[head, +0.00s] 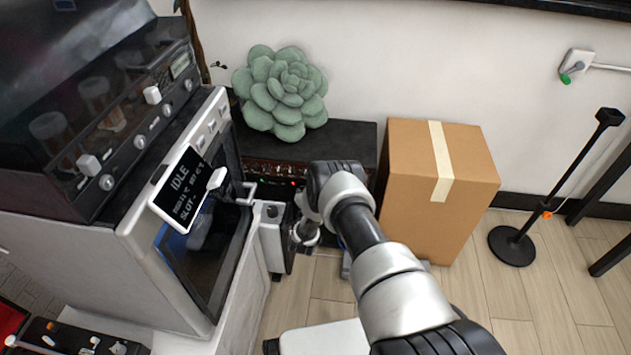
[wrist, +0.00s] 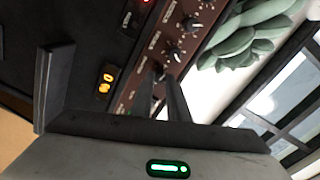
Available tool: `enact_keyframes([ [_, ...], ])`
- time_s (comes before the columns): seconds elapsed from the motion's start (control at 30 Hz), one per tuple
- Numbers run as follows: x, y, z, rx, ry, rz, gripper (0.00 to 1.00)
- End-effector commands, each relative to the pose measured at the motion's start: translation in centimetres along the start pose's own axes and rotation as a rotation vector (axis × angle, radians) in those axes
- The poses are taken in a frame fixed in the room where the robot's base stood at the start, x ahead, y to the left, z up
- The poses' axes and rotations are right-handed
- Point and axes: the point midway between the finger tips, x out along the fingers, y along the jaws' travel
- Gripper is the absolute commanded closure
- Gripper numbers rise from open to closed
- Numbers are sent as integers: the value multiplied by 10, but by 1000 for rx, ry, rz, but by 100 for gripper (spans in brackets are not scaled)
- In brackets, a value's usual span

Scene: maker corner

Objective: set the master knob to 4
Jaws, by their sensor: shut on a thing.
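The black unit (head: 345,140) with a reddish-brown control panel stands against the wall, left of a cardboard box. The wrist view shows the panel (wrist: 150,55) close up, with several dark knobs in a row, one (wrist: 174,54) near my right finger.
A green succulent (head: 282,92) sits on the unit. A grey machine (head: 150,235) with a tilted "IDLE" screen (head: 183,190) and a handle stands close on the left. The cardboard box (head: 420,190) stands right. Open floor (head: 475,285) lies at the lower right, with a black stand (head: 512,245).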

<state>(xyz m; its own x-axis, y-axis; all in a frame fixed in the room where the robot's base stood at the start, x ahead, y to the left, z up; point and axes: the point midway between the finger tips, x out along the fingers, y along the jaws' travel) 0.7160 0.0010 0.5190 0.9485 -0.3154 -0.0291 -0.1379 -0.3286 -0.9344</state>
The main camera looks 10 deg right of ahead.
Motion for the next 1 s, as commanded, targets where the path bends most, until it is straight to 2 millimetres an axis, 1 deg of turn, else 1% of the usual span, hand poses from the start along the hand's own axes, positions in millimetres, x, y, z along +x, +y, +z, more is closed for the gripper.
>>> enact_keyframes([
  [0.3,-1,2,0,300,-9,2,100],
  [0.6,-2,2,0,543,-17,1,100],
  [0.8,-2,3,1,652,-20,1,100],
  [1.0,-2,2,1,715,-24,0,100],
])
